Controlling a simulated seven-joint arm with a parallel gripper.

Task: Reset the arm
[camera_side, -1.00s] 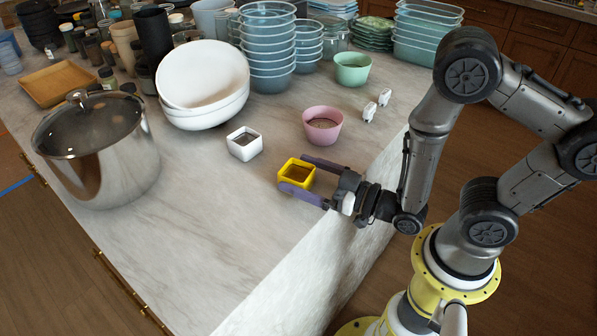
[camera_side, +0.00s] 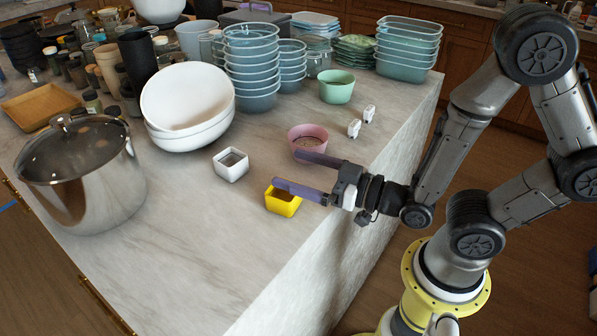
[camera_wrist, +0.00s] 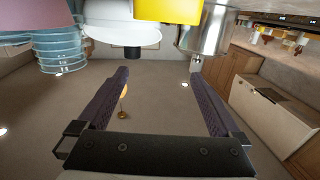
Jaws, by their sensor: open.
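My gripper (camera_side: 287,170) is open and empty, its two purple fingers pointing left over the near edge of the island. It is above and just behind a small yellow square bowl (camera_side: 283,203), whose rim the lower finger partly covers. The upper finger overlaps the front of a pink bowl (camera_side: 307,134). In the wrist view the spread fingers (camera_wrist: 158,76) have nothing between them. The yellow bowl (camera_wrist: 168,9) and pink bowl (camera_wrist: 35,14) show at the top edge there.
A small white square bowl (camera_side: 231,166) stands left of the yellow one. White bowls (camera_side: 190,126), a lidded steel pot (camera_side: 95,190), stacked blue containers (camera_side: 253,75) and a green bowl (camera_side: 336,88) stand further off. Two small white objects (camera_side: 360,122) lie near the edge. The front-left countertop (camera_side: 190,255) is clear.

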